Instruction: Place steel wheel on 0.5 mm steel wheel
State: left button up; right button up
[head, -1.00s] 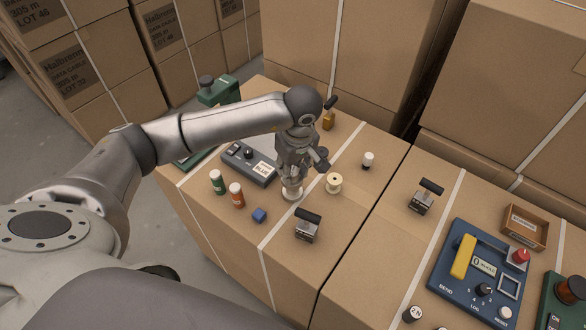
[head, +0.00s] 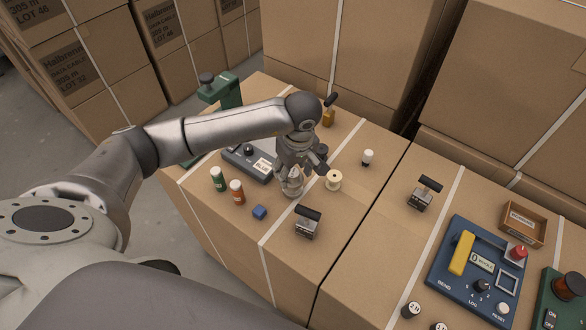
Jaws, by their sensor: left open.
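My left gripper (head: 291,184) is open and points down at the box top in the middle of the view. A pale round spool or wheel (head: 293,193) is at its fingertips, mostly hidden by the fingers; I cannot tell whether they touch it. A cream spool (head: 333,181) stands upright just to the right of the gripper, apart from it. No size label is readable on either, so I cannot tell which is the steel wheel or the 0.5 mm one. My right gripper is not in view.
A black-handled stamp (head: 308,223) stands in front.

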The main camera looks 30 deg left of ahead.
aim_at(297, 184)
pick_arm(q)
jog(key=shift+r, duration=0.15)
jog(key=shift+d+r, duration=0.1)
jog(key=shift+r, duration=0.25)
notch_tip(297, 184, up, 11)
jog(key=d+b, duration=0.1)
jog(key=b, duration=0.1)
jog(key=shift+s+d, duration=0.2)
jog(key=shift+s, duration=0.25)
